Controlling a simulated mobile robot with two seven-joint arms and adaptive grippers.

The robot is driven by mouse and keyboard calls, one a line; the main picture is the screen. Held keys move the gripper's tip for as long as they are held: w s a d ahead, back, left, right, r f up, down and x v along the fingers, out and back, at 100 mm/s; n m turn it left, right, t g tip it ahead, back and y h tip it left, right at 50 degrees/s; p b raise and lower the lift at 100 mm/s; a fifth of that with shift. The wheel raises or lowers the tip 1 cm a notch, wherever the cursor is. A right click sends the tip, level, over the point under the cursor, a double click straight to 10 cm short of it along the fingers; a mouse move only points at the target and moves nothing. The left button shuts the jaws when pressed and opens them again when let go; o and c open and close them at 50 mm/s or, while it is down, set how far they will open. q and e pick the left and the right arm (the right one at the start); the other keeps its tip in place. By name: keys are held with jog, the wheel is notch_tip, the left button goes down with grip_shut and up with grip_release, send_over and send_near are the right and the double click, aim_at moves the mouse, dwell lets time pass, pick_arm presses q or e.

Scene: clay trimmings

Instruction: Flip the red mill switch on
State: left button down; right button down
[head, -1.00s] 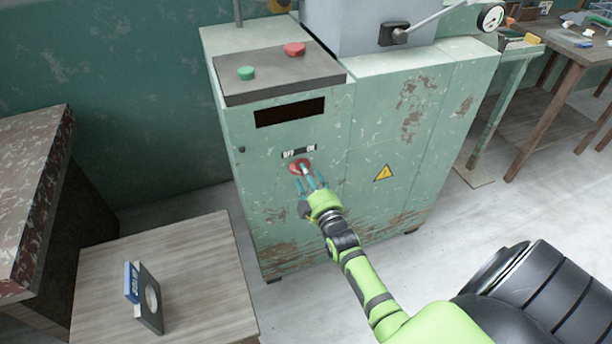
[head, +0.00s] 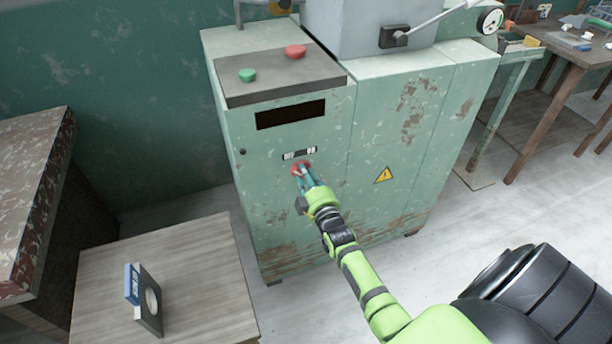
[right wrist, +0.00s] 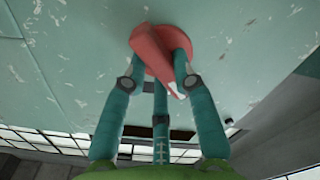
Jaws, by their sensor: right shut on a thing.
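The red mill switch (head: 299,169) is on the front of the green mill cabinet (head: 400,120), just below a small OFF/ON label (head: 300,153). In the right wrist view it shows as a round red base with a red handle (right wrist: 155,62) that has a pale stripe near its tip. My right gripper (head: 306,178) is at the switch, its teal fingers shut on the handle. In the right wrist view the fingers (right wrist: 158,75) stand on both sides of the handle, which lies slanted between them. The left gripper is not in view.
A control panel with a green button (head: 247,75) and a red button (head: 295,51) is on top of the cabinet. A wooden table (head: 190,265) with a dark plate (head: 149,305) stands at lower left. A warning sign (head: 383,175) is right of the switch.

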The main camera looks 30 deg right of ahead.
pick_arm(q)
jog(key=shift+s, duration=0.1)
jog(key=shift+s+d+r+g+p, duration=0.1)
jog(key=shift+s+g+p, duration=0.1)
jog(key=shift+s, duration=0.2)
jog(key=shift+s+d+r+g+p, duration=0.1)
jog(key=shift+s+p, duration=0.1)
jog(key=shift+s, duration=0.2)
pick_arm(e)
jog(key=m, duration=1.1)
jog(key=f+m, duration=0.1)
jog(key=m, duration=0.5)
jog(key=shift+d, duration=0.1)
jog(key=shift+m, duration=0.4)
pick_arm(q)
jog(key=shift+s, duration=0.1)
